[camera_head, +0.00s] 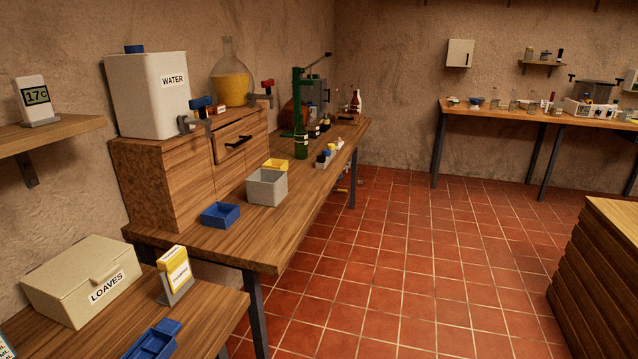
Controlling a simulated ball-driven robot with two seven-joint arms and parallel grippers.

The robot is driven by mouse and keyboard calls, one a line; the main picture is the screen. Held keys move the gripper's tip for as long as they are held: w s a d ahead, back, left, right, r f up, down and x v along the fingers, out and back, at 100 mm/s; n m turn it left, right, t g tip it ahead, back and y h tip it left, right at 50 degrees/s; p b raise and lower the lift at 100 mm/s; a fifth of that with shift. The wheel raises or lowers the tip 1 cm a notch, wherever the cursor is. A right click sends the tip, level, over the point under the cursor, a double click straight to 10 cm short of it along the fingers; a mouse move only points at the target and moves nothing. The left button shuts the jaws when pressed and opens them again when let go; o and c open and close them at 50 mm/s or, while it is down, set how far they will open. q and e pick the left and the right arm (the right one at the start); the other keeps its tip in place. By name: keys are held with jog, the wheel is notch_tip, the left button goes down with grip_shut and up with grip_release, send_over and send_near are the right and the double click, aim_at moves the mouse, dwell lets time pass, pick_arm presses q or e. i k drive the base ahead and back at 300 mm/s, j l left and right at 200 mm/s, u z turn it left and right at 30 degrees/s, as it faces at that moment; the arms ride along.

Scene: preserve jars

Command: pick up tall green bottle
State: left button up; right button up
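The tall green bottle (301,142) stands upright on the long wooden table (255,245) along the left wall. It is just in front of a green stand (298,95) with a lever, which partly overlaps it in the picture. Neither of my grippers shows in the head view.
A grey bin (267,188), a blue tray (220,215) and a yellow tray (275,165) sit on the table nearer than the bottle. Small jars (324,160) stand right of it. A wooden cabinet (170,180) carries a water container (150,100). The tiled floor (400,270) is clear.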

aim_at(300, 134)
jog(key=i+l+u, duration=0.55)
jog(key=i+l, duration=0.25)
jog(key=i, duration=0.05)
